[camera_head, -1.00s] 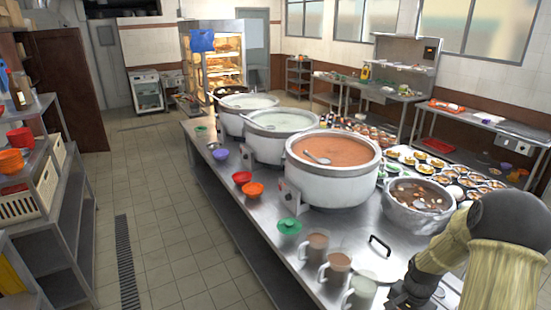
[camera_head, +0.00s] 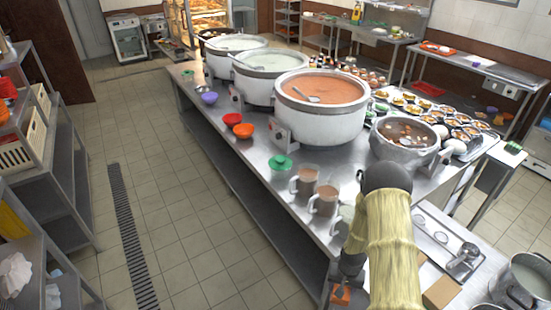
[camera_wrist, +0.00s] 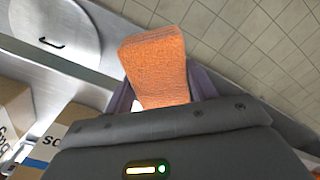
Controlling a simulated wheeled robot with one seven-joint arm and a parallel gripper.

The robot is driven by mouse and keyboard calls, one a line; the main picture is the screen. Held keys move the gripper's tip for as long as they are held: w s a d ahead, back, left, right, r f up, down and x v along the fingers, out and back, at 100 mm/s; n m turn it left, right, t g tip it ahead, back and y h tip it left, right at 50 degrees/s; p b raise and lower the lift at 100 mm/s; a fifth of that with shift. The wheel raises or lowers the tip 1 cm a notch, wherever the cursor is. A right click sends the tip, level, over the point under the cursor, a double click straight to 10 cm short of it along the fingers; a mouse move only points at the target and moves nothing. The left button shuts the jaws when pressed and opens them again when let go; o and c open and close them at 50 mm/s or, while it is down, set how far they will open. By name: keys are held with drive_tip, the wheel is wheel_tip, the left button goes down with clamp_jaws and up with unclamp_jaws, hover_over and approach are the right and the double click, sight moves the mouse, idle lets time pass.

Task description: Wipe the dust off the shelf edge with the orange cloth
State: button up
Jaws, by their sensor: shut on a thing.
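The orange cloth (camera_wrist: 155,62) is a folded, thick block in the wrist view, held between the fingers of my gripper (camera_wrist: 158,98). The cloth also shows small in the head view (camera_head: 341,295), below my gripper (camera_head: 346,272), at the near end of the counter. It hangs clear of the floor tiles in the wrist view. Metal shelving (camera_head: 62,165) stands at the left of the head view, with several edges facing the aisle. The counter also has a lower shelf (camera_head: 255,205). I cannot make out dust on any edge.
The steel counter (camera_head: 225,135) carries large pots (camera_head: 325,120), bowls and mugs (camera_head: 305,180). A round lid (camera_wrist: 60,22) and cardboard boxes (camera_wrist: 62,145) are close to my gripper. Open tiled floor (camera_head: 190,225) lies between counter and shelving. A stockpot (camera_head: 525,280) stands at lower right.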

wheel_tip(320, 180, down, 17)
drive_tip(key=s+a+n+b, duration=0.2)
drive_tip(key=b, duration=0.8)
drive_tip(key=shift+s+a, duration=0.15)
drive_tip(key=shift+a+f, duration=0.1)
drive_tip(key=shift+a, duration=0.05)
